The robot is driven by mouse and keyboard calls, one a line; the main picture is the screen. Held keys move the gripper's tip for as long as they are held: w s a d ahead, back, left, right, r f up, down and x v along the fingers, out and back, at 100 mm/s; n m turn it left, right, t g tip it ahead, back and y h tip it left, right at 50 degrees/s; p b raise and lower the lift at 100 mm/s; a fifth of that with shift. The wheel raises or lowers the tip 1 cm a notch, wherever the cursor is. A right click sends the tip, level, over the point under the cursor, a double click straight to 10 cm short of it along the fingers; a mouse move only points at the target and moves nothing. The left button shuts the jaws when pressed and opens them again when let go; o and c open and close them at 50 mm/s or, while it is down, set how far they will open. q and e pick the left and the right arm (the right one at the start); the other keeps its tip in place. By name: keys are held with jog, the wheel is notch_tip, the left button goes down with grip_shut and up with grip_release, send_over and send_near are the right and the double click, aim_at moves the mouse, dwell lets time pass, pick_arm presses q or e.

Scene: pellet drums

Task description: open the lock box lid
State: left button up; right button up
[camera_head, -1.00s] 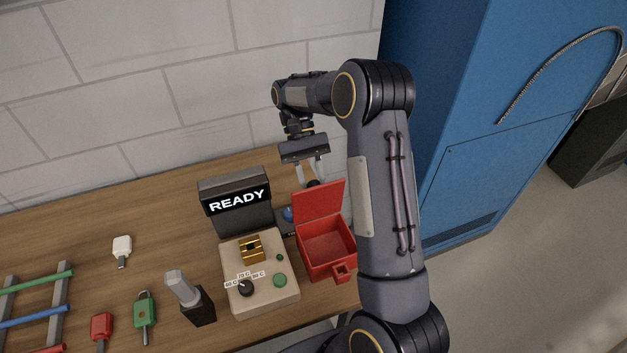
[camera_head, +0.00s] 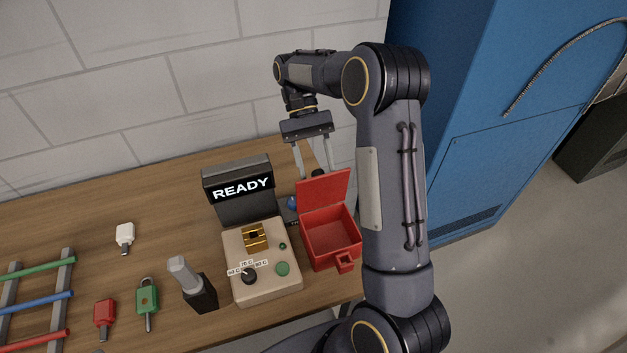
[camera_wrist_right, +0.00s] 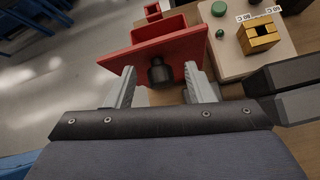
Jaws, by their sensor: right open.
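The red lock box (camera_head: 331,243) stands at the right end of the bench in the head view. Its lid (camera_head: 324,190) is raised and leans back, and the inside of the box shows empty. My right gripper (camera_head: 314,174) is open, above and behind the raised lid, with its fingers pointing down. In the right wrist view the lid (camera_wrist_right: 139,52) shows from behind, with a dark round knob (camera_wrist_right: 161,72) between my spread fingers (camera_wrist_right: 160,92). I cannot tell whether a finger touches the lid. My left gripper is not in view.
A beige control box (camera_head: 262,283) with knobs and a gold block stands left of the lock box, before a READY display (camera_head: 240,189). A green padlock (camera_head: 147,297), a red tag (camera_head: 104,314) and a rack (camera_head: 40,295) lie further left. A blue cabinet (camera_head: 470,130) stands at right.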

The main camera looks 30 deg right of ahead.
jog(key=s+a+r, duration=0.1)
jog(key=s+r, duration=0.1)
jog(key=r, duration=0.1)
jog(key=s+a+r, duration=0.1)
jog(key=r, duration=0.1)
jog(key=shift+s+a+r+b, duration=0.15)
jog(key=shift+s+a+b, duration=0.2)
jog(key=shift+s, duration=0.05)
jog(key=s+a+r, duration=0.4)
jog(key=s+a, duration=0.1)
jog(key=s, duration=0.2)
jog(key=shift+s+a+r, duration=0.15)
jog(key=shift+s, duration=0.15)
jog(key=s+f+n+t+y+b, duration=0.1)
jog(key=s+f+t, duration=0.6)
jog(key=t, duration=0.7)
jog(key=f+n+b, duration=0.1)
jog(key=f+n, duration=0.1)
jog(key=shift+a+n+t+y+b, duration=0.3)
jog(key=shift+a, duration=0.1)
jog(key=shift+s+d, duration=0.1)
